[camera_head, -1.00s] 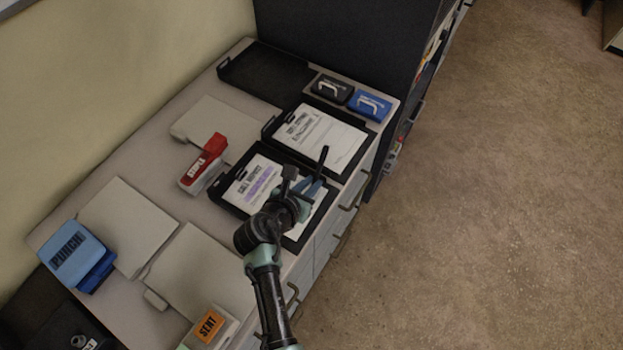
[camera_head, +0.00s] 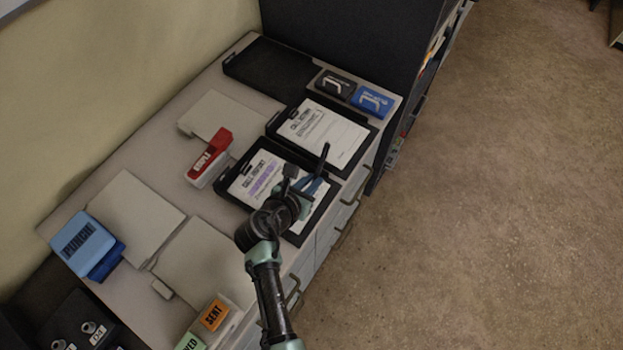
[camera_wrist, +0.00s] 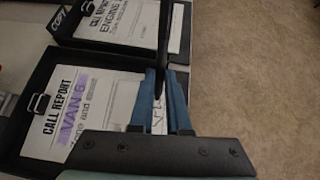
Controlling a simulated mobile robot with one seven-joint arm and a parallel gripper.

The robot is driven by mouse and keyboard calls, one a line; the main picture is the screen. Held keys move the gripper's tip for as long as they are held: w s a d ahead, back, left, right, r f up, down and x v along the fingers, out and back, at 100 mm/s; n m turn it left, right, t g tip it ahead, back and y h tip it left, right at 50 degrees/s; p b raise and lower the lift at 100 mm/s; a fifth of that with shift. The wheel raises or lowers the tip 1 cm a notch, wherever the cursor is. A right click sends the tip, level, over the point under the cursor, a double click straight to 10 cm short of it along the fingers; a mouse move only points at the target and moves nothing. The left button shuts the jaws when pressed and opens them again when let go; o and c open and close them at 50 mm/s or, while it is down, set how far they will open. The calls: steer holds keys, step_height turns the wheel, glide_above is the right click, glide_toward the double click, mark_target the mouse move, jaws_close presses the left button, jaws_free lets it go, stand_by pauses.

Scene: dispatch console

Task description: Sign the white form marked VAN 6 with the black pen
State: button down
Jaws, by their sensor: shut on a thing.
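The VAN 6 form (camera_wrist: 97,92) is a white sheet headed CALL REPORT with a purple VAN 6 band, lying on a black clipboard tray. It also shows in the head view (camera_head: 256,178), partly covered by my gripper. My gripper (camera_head: 307,184) is over the form's right part, its blue fingers shut on the black pen (camera_wrist: 163,45). The pen also shows in the head view (camera_head: 322,159), its upper end sticking up past the fingers. A dark scribble (camera_wrist: 158,118) shows on white between the fingers. Whether the pen's tip touches the paper is hidden.
A second clipboard form (camera_head: 323,132), marked ENGINE in the wrist view, lies just beyond. A red stapler (camera_head: 210,158) stands left of the VAN 6 tray. A blue punch (camera_head: 86,246) and stamps (camera_head: 214,314) are nearer. The floor at right is clear.

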steer(key=shift+r+p, duration=2.9)
